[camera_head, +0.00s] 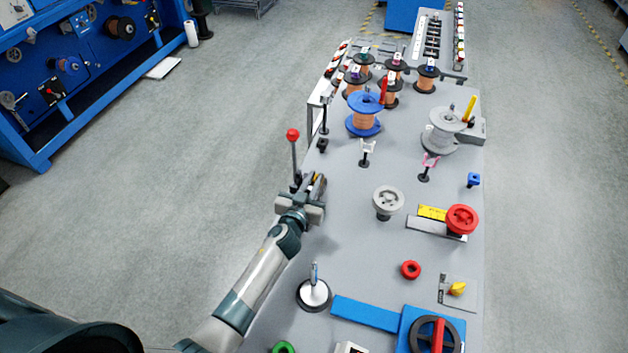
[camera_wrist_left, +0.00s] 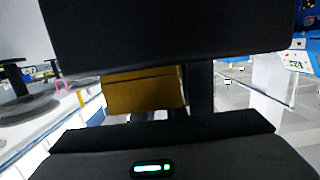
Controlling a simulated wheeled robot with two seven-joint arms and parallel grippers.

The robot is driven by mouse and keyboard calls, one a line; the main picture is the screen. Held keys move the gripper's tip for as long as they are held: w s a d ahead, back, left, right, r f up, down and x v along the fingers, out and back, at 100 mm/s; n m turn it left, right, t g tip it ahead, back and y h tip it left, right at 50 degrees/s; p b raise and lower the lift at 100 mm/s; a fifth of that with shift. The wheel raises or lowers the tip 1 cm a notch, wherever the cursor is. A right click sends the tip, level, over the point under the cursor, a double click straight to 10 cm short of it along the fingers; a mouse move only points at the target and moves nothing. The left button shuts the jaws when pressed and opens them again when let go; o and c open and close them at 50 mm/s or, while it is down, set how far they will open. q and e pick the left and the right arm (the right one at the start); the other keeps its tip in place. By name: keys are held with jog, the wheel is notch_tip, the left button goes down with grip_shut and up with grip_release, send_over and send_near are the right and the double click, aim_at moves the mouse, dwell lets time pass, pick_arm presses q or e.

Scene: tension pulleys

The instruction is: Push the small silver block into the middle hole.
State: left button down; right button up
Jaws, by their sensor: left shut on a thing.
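My left gripper (camera_head: 318,184) is over the left edge of the long grey table (camera_head: 340,240), just right of a lever. It is shut on a small yellow piece (camera_wrist_left: 143,90), seen between the dark jaws in the left wrist view. My right gripper is not in view.
A lever with a red knob (camera_head: 293,135) stands close to the left gripper. A grey pulley (camera_head: 388,200), a red pulley (camera_head: 461,219) and a blue spool (camera_head: 364,112) stand to the right. A white disc with a post (camera_head: 314,294) is nearer. Bare tabletop lies between them.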

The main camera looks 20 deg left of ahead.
pick_arm(q)
jog(key=shift+d+r, duration=0.1)
jog(key=shift+r, duration=0.15)
dwell(0.3)
dwell(1.1)
jog(key=c, duration=1.7)
grip_release()
jog(key=shift+w, duration=0.1)
jog(key=shift+a, duration=0.2)
jog(key=shift+s, duration=0.5)
jog(key=shift+s+r+b, duration=0.4)
jog(key=shift+s, duration=2.35)
jog(key=shift+s+r+b, duration=0.4)
jog(key=shift+s+r, duration=0.05)
jog(key=shift+s, duration=2.25)
jog(key=shift+s+r+b, duration=0.4)
jog(key=shift+s, duration=2.35)
